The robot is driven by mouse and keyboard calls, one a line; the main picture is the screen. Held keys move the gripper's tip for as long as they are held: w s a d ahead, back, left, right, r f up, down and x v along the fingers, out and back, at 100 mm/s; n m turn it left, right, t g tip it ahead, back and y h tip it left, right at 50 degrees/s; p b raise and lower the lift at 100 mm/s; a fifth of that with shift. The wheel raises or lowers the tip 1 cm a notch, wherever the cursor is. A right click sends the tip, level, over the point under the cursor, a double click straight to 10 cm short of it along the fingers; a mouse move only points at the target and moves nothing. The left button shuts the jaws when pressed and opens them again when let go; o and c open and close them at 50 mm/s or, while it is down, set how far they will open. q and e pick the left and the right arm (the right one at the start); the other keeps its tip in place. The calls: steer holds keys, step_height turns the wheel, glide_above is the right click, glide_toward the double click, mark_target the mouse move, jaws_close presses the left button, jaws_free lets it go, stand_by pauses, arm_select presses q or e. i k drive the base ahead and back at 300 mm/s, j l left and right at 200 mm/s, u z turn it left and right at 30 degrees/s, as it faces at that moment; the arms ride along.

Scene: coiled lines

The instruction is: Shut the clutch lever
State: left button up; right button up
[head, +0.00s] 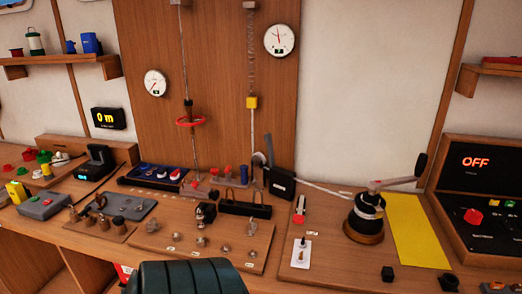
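A pale line (325,191) runs from the clutch to a black winch drum (366,214) on a round wooden base. A long winch handle (395,184) with a black grip sticks out to the upper right. Neither of my grippers shows in the head view.
A yellow mat (417,232) lies right of the winch. A red and white fitting (299,209) stands in front of the clutch. A console reading OFF (478,195) is at the right. A board of small metal fittings (160,240) lies left of centre.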

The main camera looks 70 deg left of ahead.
mark_target(266, 136)
steer(key=k+j, duration=0.35)
steer(key=k+j+u, duration=0.1)
steer(key=k+j, duration=0.55)
steer(key=j, duration=0.25)
steer(key=k+j, duration=0.35)
steer(key=k+j+u, duration=0.1)
steer(key=k+j, duration=0.2)
steer(key=j, duration=0.25)
steer(key=k+j, duration=0.3)
steer(key=j, duration=0.15)
steer(key=k+j+u, duration=0.1)
steer(key=k+j, duration=0.2)
steer(key=j, duration=0.15)
steer(key=k+j, duration=0.3)
steer(key=j, duration=0.2)
steer(key=u, duration=0.4)
steer(key=i+l+u, duration=0.15)
steer(key=l+u, duration=0.55)
steer(key=u, duration=0.25)
steer(key=l+u, duration=0.55)
steer(key=l, duration=0.6)
steer(key=k+l, duration=0.1)
steer(key=l, duration=0.6)
steer(key=u, duration=0.05)
